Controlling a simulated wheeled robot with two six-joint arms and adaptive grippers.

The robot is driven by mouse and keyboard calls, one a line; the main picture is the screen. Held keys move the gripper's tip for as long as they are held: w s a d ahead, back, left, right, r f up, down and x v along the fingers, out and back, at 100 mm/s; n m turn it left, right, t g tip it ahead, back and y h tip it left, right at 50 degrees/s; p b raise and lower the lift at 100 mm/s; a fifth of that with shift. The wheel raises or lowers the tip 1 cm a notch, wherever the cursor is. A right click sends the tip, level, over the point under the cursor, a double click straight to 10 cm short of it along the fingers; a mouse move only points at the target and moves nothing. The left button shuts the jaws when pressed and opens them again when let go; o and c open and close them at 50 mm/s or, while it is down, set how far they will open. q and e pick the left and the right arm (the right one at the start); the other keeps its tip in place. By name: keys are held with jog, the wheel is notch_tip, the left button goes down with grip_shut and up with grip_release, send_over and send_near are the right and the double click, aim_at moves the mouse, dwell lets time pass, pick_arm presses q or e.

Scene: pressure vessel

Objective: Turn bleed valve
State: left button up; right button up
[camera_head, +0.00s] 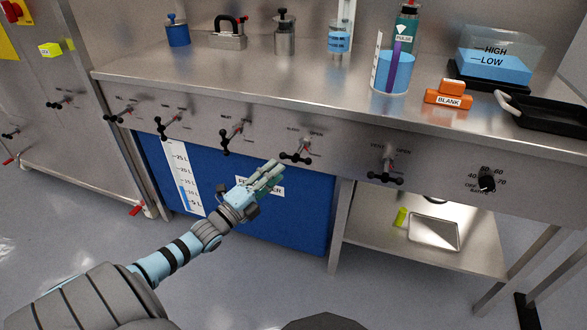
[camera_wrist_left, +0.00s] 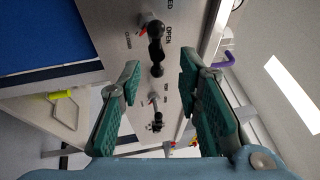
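Several three-armed valve handles with black knobs line the front panel of the steel bench. The fourth from the left (camera_head: 297,153) has a small label ending in OPEN; I cannot read clearly whether it says bleed. My left gripper (camera_head: 275,170) is just below and left of this handle, apart from it. In the left wrist view, a handle (camera_wrist_left: 157,50) marked OPEN lies ahead, in line with the gap between the fingers of my open, empty left gripper (camera_wrist_left: 160,68). Another handle (camera_wrist_left: 155,121) shows farther off in that gap. My right gripper is out of view.
A blue tank (camera_head: 290,215) with a litre scale stands under the bench, behind my left arm. Another handle (camera_head: 385,172) and a black dial (camera_head: 487,182) are to the right.

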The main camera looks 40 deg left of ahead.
aim_at(294, 158)
pick_arm(q)
jog(key=shift+f+b+x, duration=0.1)
jog(key=shift+b+x, duration=0.75)
jog(key=shift+x, duration=1.2)
jog(key=shift+f+b+x, duration=0.15)
jog(key=shift+b+x, duration=0.7)
jog(key=shift+x, duration=1.2)
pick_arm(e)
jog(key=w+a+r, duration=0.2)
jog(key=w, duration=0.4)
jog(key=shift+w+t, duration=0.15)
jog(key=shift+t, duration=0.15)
